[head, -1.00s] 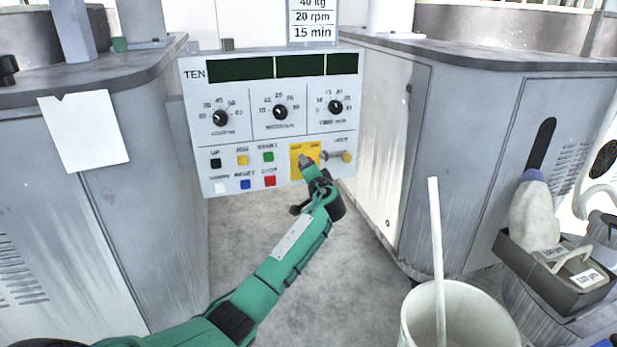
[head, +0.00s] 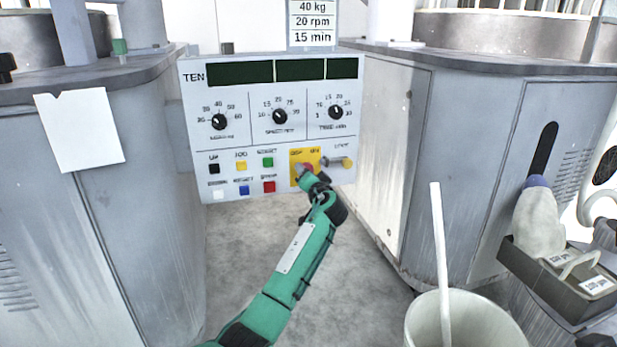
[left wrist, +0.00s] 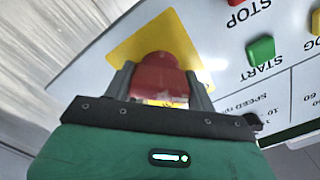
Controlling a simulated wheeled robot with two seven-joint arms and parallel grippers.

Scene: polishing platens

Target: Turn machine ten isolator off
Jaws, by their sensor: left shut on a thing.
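The control panel marked TEN (head: 215,150) faces me between two machines. Its isolator is a red rotary handle (left wrist: 160,78) on a yellow plate, at the panel's lower right. In the head view the yellow plate (head: 296,156) shows OFF and ON lettering. My left gripper (left wrist: 162,88) is shut on the red handle, with one dark finger on each side of it. In the head view my left gripper (head: 308,178) covers part of the handle, so its exact angle is hard to tell. My right gripper is not in view.
Coloured push buttons (head: 268,162) sit just left of the isolator, and a key lock (head: 346,163) sits to its right. A white bucket (head: 470,320) with a stick stands at lower right.

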